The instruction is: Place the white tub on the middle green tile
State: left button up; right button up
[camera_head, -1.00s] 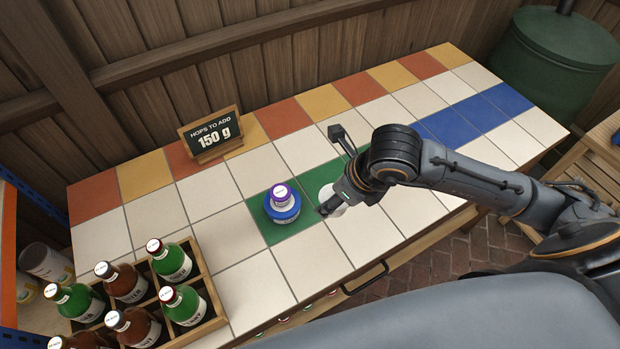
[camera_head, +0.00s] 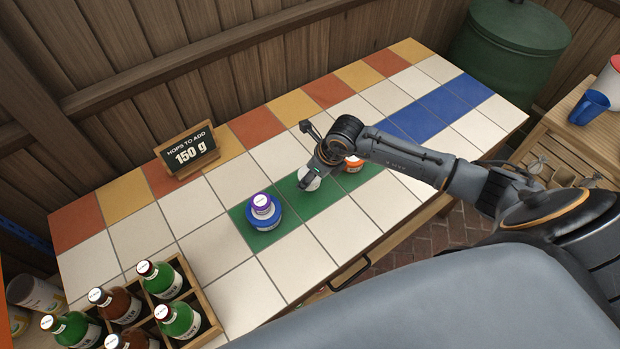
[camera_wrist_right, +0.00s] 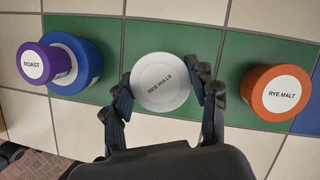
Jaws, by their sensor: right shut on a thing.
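The white tub (camera_head: 311,182), labelled RICE HULLS, is between the fingers of my right gripper (camera_head: 309,180), which is shut on it. The right wrist view shows the tub (camera_wrist_right: 160,82) from above, with fingers on both sides. It is over the middle green tile (camera_head: 322,199); I cannot tell whether its base touches the tile. On the left green tile (camera_head: 243,226) stands a blue tub (camera_head: 264,218) with a smaller purple ROAST tub (camera_head: 262,202) on top. An orange RYE MALT tub (camera_wrist_right: 275,92) stands on the right green tile (camera_head: 370,174). My left gripper is not in view.
A wooden crate of bottles (camera_head: 206,300) stands at the front left. A sign reading 150 g (camera_head: 188,152) stands at the back. White tiles in front of the green row are clear.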

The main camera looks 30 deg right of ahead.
jog(key=shift+w+f, duration=0.1)
jog(key=shift+f, duration=0.3)
notch_tip(320, 180, down, 2)
jog(key=shift+f+p, duration=0.1)
jog(key=shift+p, duration=0.6)
jog(key=shift+f, duration=0.2)
jog(key=shift+f, duration=0.2)
jog(key=o, duration=1.1)
jog(key=shift+c, duration=0.2)
jog(key=shift+r, duration=0.1)
jog(key=shift+r, duration=0.1)
